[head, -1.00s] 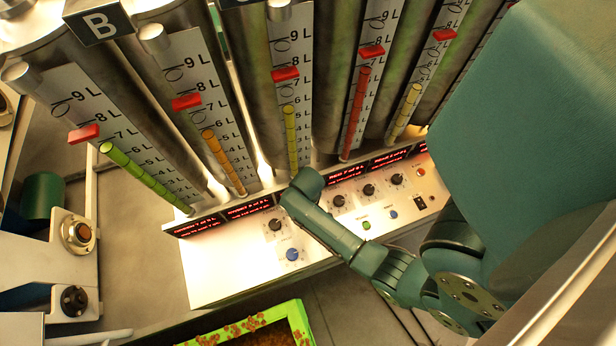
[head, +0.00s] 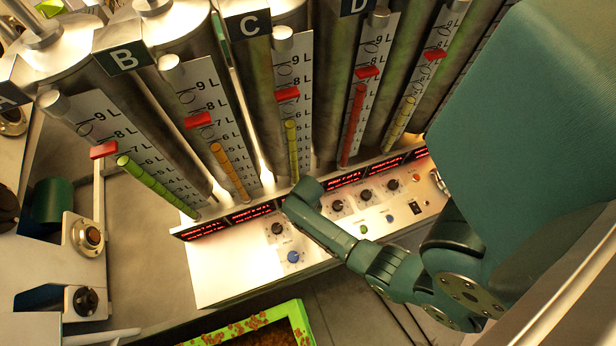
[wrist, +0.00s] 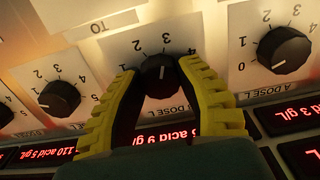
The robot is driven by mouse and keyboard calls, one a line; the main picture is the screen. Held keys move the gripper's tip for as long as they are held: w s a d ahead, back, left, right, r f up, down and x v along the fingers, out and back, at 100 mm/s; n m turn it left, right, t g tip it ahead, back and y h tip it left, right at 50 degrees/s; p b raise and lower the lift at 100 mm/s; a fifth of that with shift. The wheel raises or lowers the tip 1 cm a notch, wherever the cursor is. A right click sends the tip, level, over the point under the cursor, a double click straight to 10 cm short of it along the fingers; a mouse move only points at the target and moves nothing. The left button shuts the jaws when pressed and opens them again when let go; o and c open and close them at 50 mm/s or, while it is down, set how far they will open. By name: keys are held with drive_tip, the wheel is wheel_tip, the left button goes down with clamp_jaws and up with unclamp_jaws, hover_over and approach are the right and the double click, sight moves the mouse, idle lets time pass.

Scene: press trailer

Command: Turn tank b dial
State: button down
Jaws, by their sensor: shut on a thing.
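In the wrist view my gripper (wrist: 160,68) has its two yellow fingers closed on the sides of a black dial (wrist: 160,86). The dial's white pointer line is towards the 3 on the scale above it. In the head view my forearm hides the gripped dial and the gripper over the white control panel (head: 228,275). The tank B sign (head: 124,58) is on a metal tank at the upper left.
Other black dials flank the gripped one, at left (wrist: 60,98) and right (wrist: 284,50), close to the fingers. Red displays (head: 205,229) run along the panel's back edge, below the upright tanks. A blue button (head: 293,257) and a green-rimmed tray (head: 298,318) are in front.

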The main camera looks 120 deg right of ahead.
drive_tip(key=shift+a+f, duration=0.1)
drive_tip(key=shift+f, duration=0.05)
drive_tip(key=c, duration=0.6)
unclamp_jaws()
wheel_tip(320, 180, up, 12)
drive_tip(key=shift+r, duration=0.1)
drive_tip(key=shift+w, duration=0.1)
idle(0.4)
